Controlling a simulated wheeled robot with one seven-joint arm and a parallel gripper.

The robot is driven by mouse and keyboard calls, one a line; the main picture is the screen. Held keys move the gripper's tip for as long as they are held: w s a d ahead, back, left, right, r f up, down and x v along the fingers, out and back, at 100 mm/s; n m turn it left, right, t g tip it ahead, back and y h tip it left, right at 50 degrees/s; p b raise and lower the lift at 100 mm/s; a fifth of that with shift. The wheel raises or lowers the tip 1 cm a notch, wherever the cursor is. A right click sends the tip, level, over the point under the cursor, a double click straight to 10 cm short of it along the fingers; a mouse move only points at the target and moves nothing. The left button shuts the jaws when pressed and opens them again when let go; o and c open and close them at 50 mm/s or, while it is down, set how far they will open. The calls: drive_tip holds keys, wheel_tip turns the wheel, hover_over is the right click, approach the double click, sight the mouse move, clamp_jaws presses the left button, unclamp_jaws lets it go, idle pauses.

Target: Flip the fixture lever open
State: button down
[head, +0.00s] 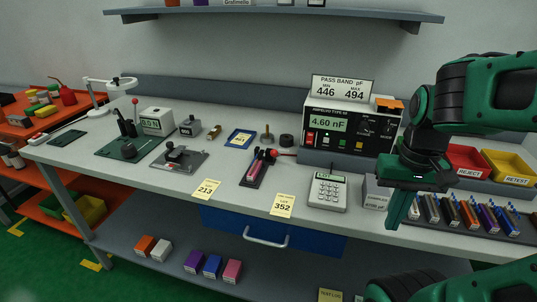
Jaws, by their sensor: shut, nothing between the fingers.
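A capacitance meter (348,124) reading 4.60 nF stands at the back right of the bench, under a pass band card. A red handle-like part (284,154) lies at its front left, beside a dark tray (253,177) holding a pink piece; I cannot tell whether this is the fixture lever. An upright rod with a red ball (135,101) also stands at the left, by a green mat. My gripper (394,221) is shut and empty, pointing down at the bench's front right, well apart from both.
A rack of several coloured parts (470,215) and the red reject bin (466,160) and yellow retest bin (509,168) are at right. A shelf (270,13) hangs above.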

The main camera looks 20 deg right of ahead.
drive_tip(key=w+a+r+n+t+h, duration=0.1)
drive_tip(key=w+a+r+n, duration=0.15)
drive_tip(key=w+n, duration=0.5)
drive_tip(key=w+a+r+n, duration=0.2)
drive_tip(key=w+r+n, duration=0.1)
drive_tip(key=w+n, duration=0.4)
drive_tip(key=w+a+r+n+t, duration=0.2)
drive_tip(key=w+a+n, duration=0.9)
drive_tip(key=a+n, duration=0.5)
drive_tip(key=n, duration=0.3)
drive_tip(key=shift+w+r, duration=0.2)
drive_tip(key=shift+r, duration=0.15)
drive_tip(key=x, duration=1)
drive_tip(key=shift+s+d, duration=0.1)
drive_tip(key=shift+w+d+r, duration=0.65)
drive_tip(key=shift+w+d, duration=0.05)
drive_tip(key=shift+w+d+r, duration=0.45)
drive_tip(key=shift+w+d, duration=0.05)
